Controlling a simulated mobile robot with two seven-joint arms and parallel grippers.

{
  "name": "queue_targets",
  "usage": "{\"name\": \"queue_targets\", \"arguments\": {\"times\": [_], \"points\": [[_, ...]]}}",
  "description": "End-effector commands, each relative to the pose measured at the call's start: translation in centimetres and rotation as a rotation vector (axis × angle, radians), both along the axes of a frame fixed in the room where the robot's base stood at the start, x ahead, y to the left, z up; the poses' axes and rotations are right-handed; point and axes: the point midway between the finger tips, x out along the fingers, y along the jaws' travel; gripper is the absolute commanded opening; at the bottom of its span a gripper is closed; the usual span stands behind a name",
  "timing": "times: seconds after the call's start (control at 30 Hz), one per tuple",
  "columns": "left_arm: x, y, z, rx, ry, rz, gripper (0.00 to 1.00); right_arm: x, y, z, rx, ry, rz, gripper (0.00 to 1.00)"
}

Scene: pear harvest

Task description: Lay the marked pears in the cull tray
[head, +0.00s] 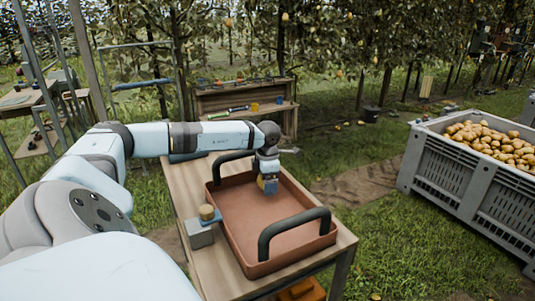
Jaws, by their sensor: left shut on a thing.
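The cull tray (300,250), reddish-brown with two dark arched handles, lies on a wooden table and looks empty on its visible floor. My left gripper (268,187) points down over the far part of the tray, near the far handle. My right gripper is not in view.
A grey block (199,235) with a yellowish round piece on top stands left of the tray. A large grey crate (450,180) full of pears (490,142) stands on the grass at right. A wooden bench (240,100) with tools stands behind.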

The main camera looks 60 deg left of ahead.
Motion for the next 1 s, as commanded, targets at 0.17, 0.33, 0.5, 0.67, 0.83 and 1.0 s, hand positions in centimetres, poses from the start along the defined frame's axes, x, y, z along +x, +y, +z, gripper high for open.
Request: {"name": "queue_targets", "arguments": {"times": [0.17,0.33,0.5,0.67,0.83,1.0], "points": [[0.0,0.0,-0.3,0.000,0.000,0.000,0.54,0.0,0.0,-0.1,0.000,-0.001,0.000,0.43],[0.0,0.0,-0.6,0.000,0.000,0.000,0.54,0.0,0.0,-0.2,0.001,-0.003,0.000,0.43],[0.0,0.0,-0.8,0.000,-0.001,0.000,0.54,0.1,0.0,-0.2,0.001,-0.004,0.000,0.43],[0.0,0.0,-1.1,0.000,-0.001,0.000,0.54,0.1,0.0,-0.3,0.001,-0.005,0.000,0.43],[0.0,0.0,-1.3,0.000,-0.001,0.000,0.54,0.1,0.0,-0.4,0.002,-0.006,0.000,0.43],[0.0,0.0,-1.6,0.000,-0.001,0.000,0.54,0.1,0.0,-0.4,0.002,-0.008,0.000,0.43]]}}
